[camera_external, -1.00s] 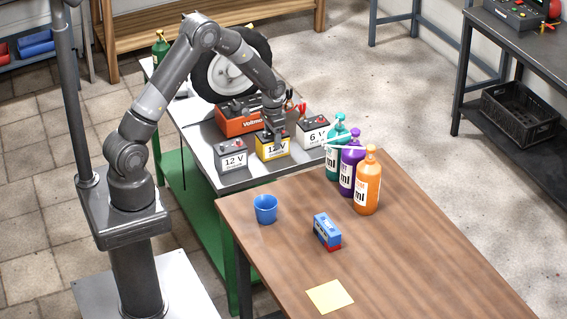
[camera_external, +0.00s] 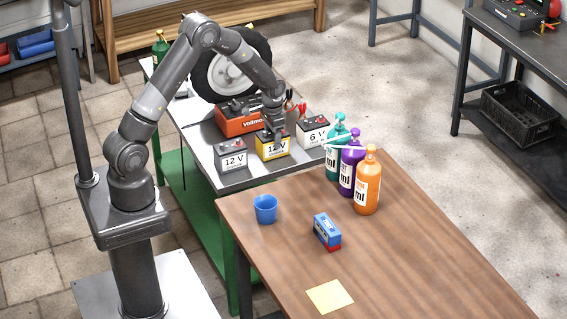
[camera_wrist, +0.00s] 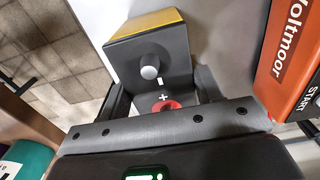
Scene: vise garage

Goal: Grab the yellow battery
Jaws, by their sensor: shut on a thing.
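The yellow battery (camera_external: 272,152), with a dark top and a 12 V label, stands on the grey bench between two grey batteries. In the wrist view the battery (camera_wrist: 150,62) shows its dark top with a round post, a plus mark and a red ring, and a yellow side at the far edge. My gripper (camera_external: 273,138) reaches down onto it from above. In the wrist view my gripper's fingers (camera_wrist: 160,103) lie on both sides of the battery's near part. They are shut on it. The fingertips are partly hidden.
A grey 12 V battery (camera_external: 231,156) stands to the left and a grey 6 V battery (camera_external: 312,132) to the right. An orange Voltmoor charger (camera_external: 238,120) and a wheel (camera_external: 228,70) are behind. The wooden table (camera_external: 400,260) holds bottles and a blue cup (camera_external: 265,209).

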